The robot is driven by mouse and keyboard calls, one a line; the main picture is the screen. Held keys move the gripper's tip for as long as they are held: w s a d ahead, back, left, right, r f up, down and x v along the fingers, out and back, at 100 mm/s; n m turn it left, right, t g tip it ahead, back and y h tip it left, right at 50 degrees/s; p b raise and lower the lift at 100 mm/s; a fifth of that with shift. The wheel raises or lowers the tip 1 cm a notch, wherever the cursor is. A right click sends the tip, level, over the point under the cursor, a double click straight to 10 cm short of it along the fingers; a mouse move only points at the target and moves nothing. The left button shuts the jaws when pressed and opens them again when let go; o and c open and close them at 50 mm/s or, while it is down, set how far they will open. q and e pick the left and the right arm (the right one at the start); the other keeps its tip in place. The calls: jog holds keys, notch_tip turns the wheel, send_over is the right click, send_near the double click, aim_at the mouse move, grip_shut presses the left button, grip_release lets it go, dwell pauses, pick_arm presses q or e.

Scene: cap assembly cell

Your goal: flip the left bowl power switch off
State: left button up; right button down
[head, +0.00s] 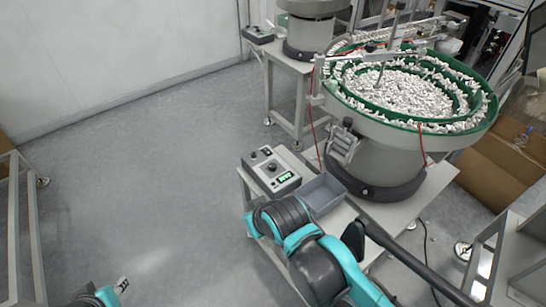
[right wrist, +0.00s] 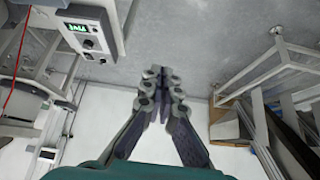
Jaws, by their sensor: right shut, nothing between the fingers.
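A grey control box (head: 272,171) with a green lit display, a knob and small controls sits on the near stand, beside the large bowl feeder (head: 440,125). The same box with its lit display shows at the upper left of the right wrist view (right wrist: 92,36). A second control box (head: 258,35) stands by the farther bowl (head: 312,28). The switch positions are too small to read. My right gripper (right wrist: 161,76) is shut and empty, to the right of the near box and apart from it. My right arm hides it in the head view. Only a sliver of my left gripper (head: 122,284) shows.
A grey bin (head: 321,194) sits between the near control box and the large bowl, which is full of white parts. Cardboard boxes (head: 500,165) stand at the right. Metal frames (head: 28,225) stand at the left edge. The floor left of the stands is clear.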

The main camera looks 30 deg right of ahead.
pick_arm(q)
jog(key=shift+s+f, duration=0.1)
jog(key=shift+f, duration=0.3)
pick_arm(e)
jog(key=shift+s+a+f, duration=0.1)
jog(key=shift+s+f, duration=0.15)
jog(key=shift+f, duration=0.2)
pick_arm(q)
jog(key=shift+o, duration=0.7)
pick_arm(e)
jog(key=w+d+r+g+p, duration=0.1)
jog(key=w+d+r, duration=0.2)
jog(key=w, duration=0.4)
jog(key=w+d+r+g+p, duration=0.1)
jog(key=w+d+r+p, duration=0.2)
jog(key=w, duration=0.4)
jog(key=w+d+r, duration=0.3)
jog(key=w+d, duration=0.1)
jog(key=w, duration=0.3)
pick_arm(q)
notch_tip(320, 180, up, 8)
jog(key=p, duration=0.4)
pick_arm(e)
jog(key=w+d+f+g, duration=0.2)
jog(key=w+d+f, duration=1.2)
jog(key=d, duration=0.4)
jog(key=shift+w+d+f+n+g, duration=0.3)
jog(key=shift+f+n, duration=0.1)
jog(key=shift+f, duration=0.25)
